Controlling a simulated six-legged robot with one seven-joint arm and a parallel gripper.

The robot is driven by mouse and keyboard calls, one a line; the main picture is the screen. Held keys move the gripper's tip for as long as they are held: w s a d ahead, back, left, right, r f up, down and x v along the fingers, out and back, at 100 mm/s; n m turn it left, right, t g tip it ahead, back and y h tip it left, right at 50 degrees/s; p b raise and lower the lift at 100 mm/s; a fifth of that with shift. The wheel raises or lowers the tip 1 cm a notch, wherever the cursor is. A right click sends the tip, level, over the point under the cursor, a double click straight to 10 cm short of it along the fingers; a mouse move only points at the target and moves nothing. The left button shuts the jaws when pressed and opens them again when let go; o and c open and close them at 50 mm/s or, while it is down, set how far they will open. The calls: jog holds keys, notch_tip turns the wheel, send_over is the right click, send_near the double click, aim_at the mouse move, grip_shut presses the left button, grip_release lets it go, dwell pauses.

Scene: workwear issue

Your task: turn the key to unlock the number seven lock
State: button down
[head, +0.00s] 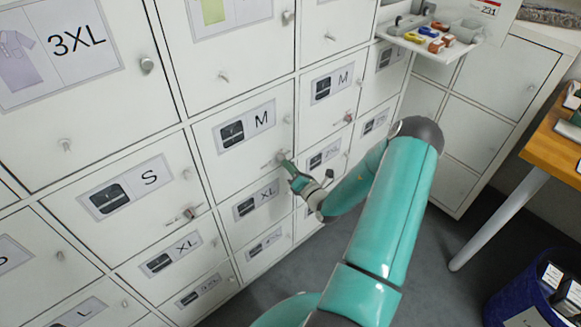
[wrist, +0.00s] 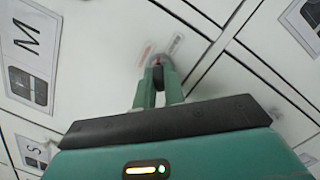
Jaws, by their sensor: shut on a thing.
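My gripper (head: 284,162) reaches the white locker door marked M (head: 240,165), at the lock near its right edge. In the wrist view its two green fingers (wrist: 158,72) are shut on a small key (wrist: 158,60) at the lock. The fingers hide most of the key and the lock face. I cannot read a number seven on any lock, nor tell how far the key is turned.
Other keys sit in the S door (head: 188,213) and the farther M door (head: 349,118). Knobs stick out from the doors. A shelf (head: 440,58) with small coloured items is at upper right. A wooden table (head: 556,142) and a blue bin (head: 510,300) stand right. Grey floor is open between.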

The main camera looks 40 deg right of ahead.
jog(key=shift+w+a+r, duration=0.1)
jog(key=shift+w+r, duration=0.05)
jog(key=shift+w, duration=0.15)
jog(key=m, duration=0.5)
jog(key=shift+g, duration=0.4)
